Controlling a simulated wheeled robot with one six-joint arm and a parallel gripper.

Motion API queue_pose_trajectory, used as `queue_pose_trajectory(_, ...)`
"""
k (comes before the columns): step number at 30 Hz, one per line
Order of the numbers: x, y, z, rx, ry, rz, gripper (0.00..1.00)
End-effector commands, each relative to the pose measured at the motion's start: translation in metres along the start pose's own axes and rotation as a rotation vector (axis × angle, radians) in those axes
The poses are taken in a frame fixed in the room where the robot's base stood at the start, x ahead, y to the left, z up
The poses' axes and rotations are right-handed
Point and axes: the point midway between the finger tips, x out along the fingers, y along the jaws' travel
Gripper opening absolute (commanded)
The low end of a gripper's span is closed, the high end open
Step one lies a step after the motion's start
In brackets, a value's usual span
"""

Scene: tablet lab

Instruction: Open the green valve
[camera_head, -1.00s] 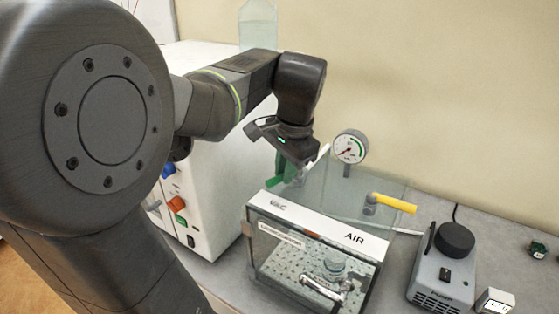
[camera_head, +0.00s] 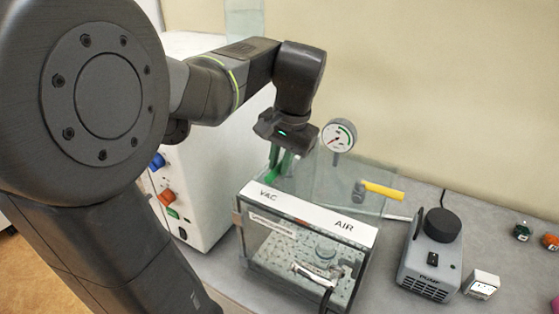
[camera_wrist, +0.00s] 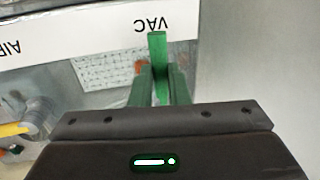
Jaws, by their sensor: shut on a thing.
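The green valve handle (camera_wrist: 157,50) shows in the wrist view as a bright green bar between my two darker green fingers. Its far end points toward the VAC label on the glass chamber. My gripper (camera_wrist: 159,88) is shut on this handle, with a finger on each side. In the head view my gripper (camera_head: 280,162) reaches down behind the left part of the chamber, at its VAC side. The fingers and handle blend together there, and the valve body is hidden.
The glass chamber (camera_head: 345,232) stands just in front, with a white top strip marked VAC and AIR. A round gauge (camera_head: 340,135) and a yellow handle (camera_head: 383,190) are to the right. A white cabinet (camera_head: 205,160) stands close on the left. A grey device (camera_head: 430,268) stands further right.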

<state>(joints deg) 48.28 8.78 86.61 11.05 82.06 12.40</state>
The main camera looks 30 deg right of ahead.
Motion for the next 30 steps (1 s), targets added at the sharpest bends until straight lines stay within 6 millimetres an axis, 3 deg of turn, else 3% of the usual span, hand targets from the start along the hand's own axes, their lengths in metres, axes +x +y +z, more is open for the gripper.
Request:
queue_pose_trajectory(3, -0.001, 0.0, -0.001, -0.001, 0.003, 0.0, 0.0)
queue_pose_trajectory(4, -0.001, 0.0, -0.001, -0.001, 0.003, 0.0, 0.17)
queue_pose_trajectory(7, -0.001, 0.0, 0.0, -0.001, 0.002, 0.0, 0.36)
queue_pose_trajectory(16, -0.001, 0.0, 0.0, 0.0, 0.001, 0.0, 0.37)
queue_pose_trajectory(20, -0.011, 0.0, -0.001, 0.001, 0.003, 0.0, 0.37)
queue_pose_trajectory(30, -0.084, 0.0, -0.001, 0.001, 0.006, 0.0, 0.37)
